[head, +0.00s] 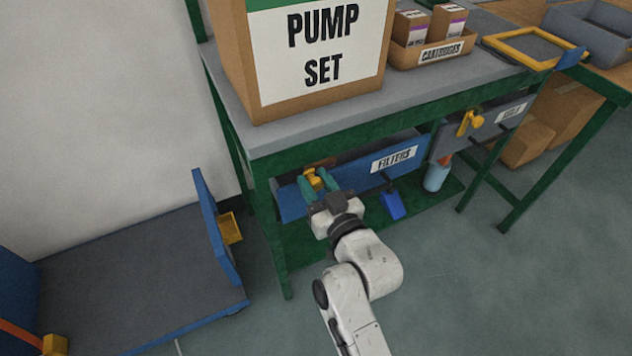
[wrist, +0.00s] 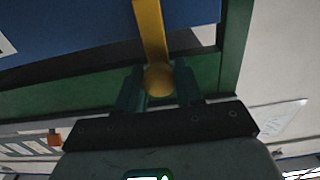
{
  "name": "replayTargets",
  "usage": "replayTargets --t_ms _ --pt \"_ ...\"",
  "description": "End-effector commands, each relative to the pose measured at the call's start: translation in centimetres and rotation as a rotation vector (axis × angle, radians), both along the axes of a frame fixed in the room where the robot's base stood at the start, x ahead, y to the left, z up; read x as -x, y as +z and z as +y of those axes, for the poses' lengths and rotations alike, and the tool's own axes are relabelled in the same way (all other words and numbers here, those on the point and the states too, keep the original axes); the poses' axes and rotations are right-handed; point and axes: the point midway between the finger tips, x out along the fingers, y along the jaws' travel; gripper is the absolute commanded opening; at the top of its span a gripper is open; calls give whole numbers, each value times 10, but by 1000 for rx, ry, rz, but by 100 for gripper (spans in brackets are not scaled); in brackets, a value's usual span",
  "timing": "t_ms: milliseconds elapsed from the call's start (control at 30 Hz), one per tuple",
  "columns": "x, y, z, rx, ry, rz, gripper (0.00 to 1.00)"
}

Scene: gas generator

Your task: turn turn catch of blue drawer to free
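The blue drawer (head: 350,168), labelled FILTERS, sits under the green-framed bench top. Its yellow turn catch (head: 312,178) is near the drawer's left end. In the wrist view the catch (wrist: 150,32) is a yellow bar ending in a round knob, and the blue drawer front (wrist: 70,30) lies behind it. My gripper (head: 318,181) is at the catch. In the wrist view its two teal fingers (wrist: 159,85) stand on either side of the knob and appear to touch it. The fingers partly hide the catch in the head view.
A grey drawer with its own yellow catch (head: 469,123) is to the right. A blue scoop-like item (head: 392,203) and a light-blue cylinder (head: 436,176) are below. A blue cart (head: 150,270) stands left. Floor is clear at right front.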

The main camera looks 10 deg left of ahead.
Motion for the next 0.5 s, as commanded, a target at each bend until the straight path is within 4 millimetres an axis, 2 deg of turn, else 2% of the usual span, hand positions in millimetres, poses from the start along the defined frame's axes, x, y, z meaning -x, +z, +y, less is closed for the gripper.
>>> replayTargets --t_ms 67,333,500 --pt "0 0 0 0 0 0 27" --pt "0 0 0 0 0 0 1" --pt "0 0 0 0 0 0 0"
